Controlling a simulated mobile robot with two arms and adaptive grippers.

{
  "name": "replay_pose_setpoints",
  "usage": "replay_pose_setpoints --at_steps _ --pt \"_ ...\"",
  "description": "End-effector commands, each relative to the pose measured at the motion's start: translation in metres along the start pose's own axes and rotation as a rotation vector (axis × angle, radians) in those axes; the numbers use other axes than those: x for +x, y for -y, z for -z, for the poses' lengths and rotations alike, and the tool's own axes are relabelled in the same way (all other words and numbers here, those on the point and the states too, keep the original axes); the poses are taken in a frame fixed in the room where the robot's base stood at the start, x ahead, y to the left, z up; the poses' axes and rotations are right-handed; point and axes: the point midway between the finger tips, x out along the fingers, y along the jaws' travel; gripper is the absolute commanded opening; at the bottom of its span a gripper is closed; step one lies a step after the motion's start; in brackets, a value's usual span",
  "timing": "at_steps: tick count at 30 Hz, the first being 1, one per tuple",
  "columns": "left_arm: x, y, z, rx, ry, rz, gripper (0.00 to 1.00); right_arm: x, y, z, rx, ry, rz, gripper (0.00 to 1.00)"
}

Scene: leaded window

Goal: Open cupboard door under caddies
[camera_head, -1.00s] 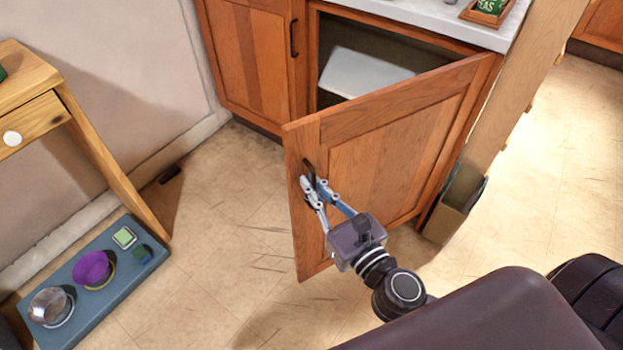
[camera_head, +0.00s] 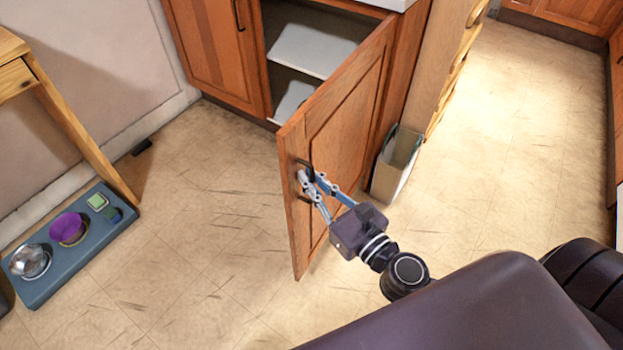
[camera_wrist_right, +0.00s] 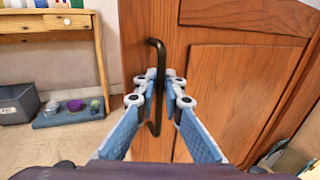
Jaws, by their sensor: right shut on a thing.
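The wooden cupboard door (camera_head: 345,120) stands swung wide out from its cupboard in the head view. Pale shelves (camera_head: 310,50) show inside the opening. My right gripper (camera_head: 307,180) is shut on the door's dark handle (camera_head: 303,165) near the free edge. In the right wrist view the two fingers (camera_wrist_right: 161,92) close around the upright dark bar handle (camera_wrist_right: 156,60), with the door panel (camera_wrist_right: 225,90) behind. My left gripper is in neither view. The caddies are not seen.
A blue tray (camera_head: 84,262) with a metal bowl (camera_head: 30,261) and a purple bowl (camera_head: 68,228) lies on the floor at left, by a wooden table (camera_head: 62,120). An open box (camera_head: 388,182) stands right of the door. Floor between is clear.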

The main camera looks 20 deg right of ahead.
Motion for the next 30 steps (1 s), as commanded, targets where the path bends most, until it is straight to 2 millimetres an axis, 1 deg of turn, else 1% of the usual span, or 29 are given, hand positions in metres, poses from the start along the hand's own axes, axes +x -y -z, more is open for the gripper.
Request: replay_pose_setpoints --at_steps 5,13,14,18,30 --pt "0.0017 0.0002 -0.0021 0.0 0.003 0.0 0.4 0.0 -0.0015 0.0001 0.006 0.0 -0.004 0.0" --pt "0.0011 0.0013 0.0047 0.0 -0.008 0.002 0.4 -0.0001 -0.0014 0.0003 0.006 -0.001 -0.004 0.0" --pt "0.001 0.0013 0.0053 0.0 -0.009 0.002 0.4 -0.0001 -0.0014 0.0003 0.006 -0.001 -0.004 0.1" --pt "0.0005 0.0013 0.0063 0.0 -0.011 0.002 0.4 0.0 -0.0009 0.0003 0.004 -0.001 -0.003 0.25" --pt "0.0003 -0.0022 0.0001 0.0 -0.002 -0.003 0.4 -0.0024 -0.0006 -0.0008 0.006 0.003 -0.001 0.25"
